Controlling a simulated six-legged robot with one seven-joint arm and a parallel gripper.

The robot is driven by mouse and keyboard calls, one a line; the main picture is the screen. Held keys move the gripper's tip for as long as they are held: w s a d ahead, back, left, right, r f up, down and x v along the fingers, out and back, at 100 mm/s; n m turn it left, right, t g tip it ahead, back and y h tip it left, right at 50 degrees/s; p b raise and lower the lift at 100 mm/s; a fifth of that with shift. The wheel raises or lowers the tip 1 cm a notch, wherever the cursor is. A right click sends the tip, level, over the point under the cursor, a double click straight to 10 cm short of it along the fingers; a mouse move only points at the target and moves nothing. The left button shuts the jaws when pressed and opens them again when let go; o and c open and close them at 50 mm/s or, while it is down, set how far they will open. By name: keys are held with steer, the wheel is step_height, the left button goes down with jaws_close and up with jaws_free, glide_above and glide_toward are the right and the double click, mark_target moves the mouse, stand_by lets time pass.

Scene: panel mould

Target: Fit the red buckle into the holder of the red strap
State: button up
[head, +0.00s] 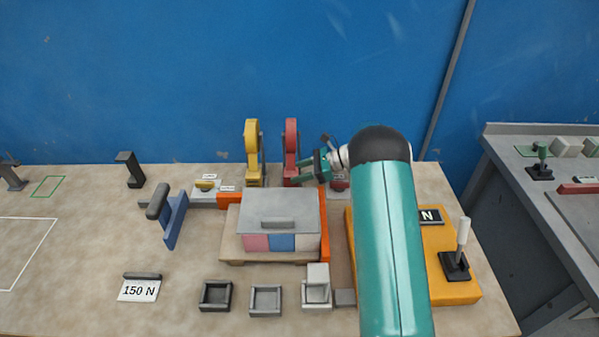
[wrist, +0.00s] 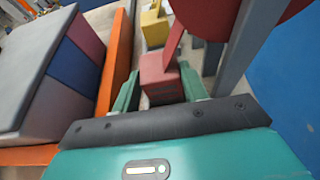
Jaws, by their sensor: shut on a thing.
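The red buckle (wrist: 160,82) is a red block at the end of the red strap (wrist: 174,42), which hangs from the red reel (head: 291,133). My gripper (wrist: 160,91) has one teal finger on each side of the buckle and is shut on it. In the head view my gripper (head: 304,172) is at the foot of the red reel, and the buckle is hard to make out there. A small red part on a grey base (head: 340,185), likely the red strap's holder, shows right of my gripper, partly hidden by my arm. The wrist view does not show it.
A yellow reel (head: 252,140) stands left of the red one, with its yellow buckle (wrist: 154,28). A yellow-topped holder (head: 206,185) is further left. A grey-lidded box (head: 278,210) and an orange wall (head: 324,225) stand in front. A blue wall (head: 200,70) rises behind.

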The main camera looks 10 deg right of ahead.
steer(key=shift+f, duration=0.15)
steer(key=o, duration=1)
steer(key=shift+o, duration=0.2)
